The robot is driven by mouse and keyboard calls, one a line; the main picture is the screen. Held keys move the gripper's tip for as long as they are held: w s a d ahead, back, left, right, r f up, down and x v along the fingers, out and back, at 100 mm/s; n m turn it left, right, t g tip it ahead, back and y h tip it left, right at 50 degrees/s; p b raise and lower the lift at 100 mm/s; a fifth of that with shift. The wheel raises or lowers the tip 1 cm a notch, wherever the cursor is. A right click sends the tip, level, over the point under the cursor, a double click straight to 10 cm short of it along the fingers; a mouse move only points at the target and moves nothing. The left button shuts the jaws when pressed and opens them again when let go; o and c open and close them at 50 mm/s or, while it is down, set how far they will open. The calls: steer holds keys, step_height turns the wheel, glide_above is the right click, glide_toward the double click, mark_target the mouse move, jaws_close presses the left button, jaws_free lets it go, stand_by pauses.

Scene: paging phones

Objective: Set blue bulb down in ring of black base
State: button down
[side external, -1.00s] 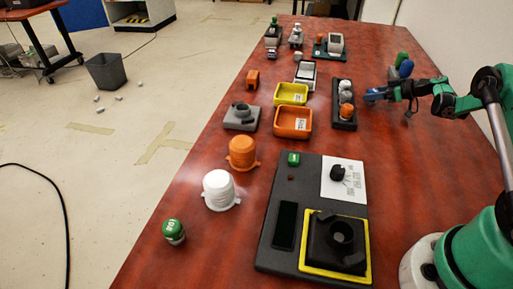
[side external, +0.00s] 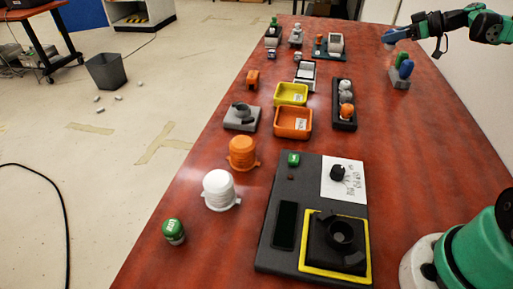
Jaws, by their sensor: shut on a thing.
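My gripper (side external: 392,33) is at the far right of the table, above the surface and shut on a small blue thing at its tip, which I take to be the blue bulb (side external: 388,39). The bulb is tiny in this view and partly hidden by the fingers. The black base (side external: 319,250) sits inside a yellow square frame on the dark panel at the near side, with a raised black ring (side external: 341,232) on top. The ring looks empty. My gripper is far from it.
Close below my gripper, a grey stand (side external: 399,83) holds upright green and blue handle-like pieces. A dark rack (side external: 344,123) of round pieces and yellow and orange bins (side external: 293,122) stand mid-table.

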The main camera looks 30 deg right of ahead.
step_height(320, 180, up, 2)
steer(key=shift+r, duration=0.2)
steer(key=w+a+r+h, duration=0.1)
steer(key=a+r, duration=0.3)
steer(key=a, duration=0.8)
steer(key=a+r, duration=0.3)
steer(key=a, duration=0.9)
steer(key=s+a+m, duration=0.1)
steer(key=s+a, duration=0.2)
steer(key=a, duration=0.3)
steer(key=m+g+h, duration=0.2)
steer(key=m+h, duration=1)
steer(key=h, duration=0.1)
glide_above(369, 98)
step_height(369, 98, down, 22)
steer(key=shift+s+a, duration=0.1)
steer(key=shift+f, duration=2)
